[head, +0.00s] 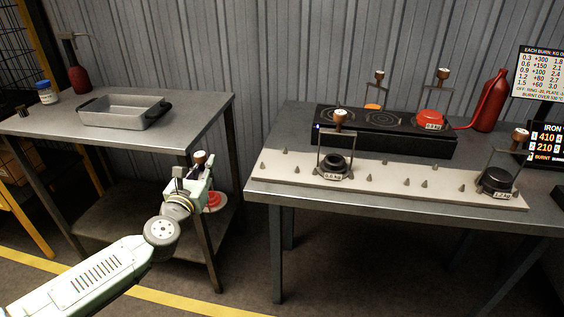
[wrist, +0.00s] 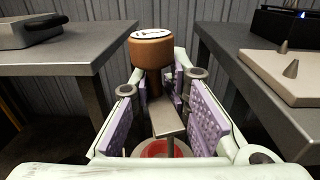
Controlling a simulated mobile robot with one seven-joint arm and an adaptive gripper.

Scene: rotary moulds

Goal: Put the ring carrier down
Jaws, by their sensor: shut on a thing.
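My gripper (head: 196,178) is shut on the ring carrier, a metal frame with a brown wooden knob (head: 199,157) on top and a red part (head: 214,201) at its bottom. In the wrist view my gripper (wrist: 180,98) has its purple pads on both sides of the carrier's post below the wooden knob (wrist: 151,48). The red part (wrist: 158,149) hangs below, partly hidden by the gripper. The carrier is held in the air in front of the gap between the two tables, apart from both.
The left table (head: 65,125) bears a metal tray (head: 125,119). A red bottle (head: 491,103) stands behind. The left table's front is clear.

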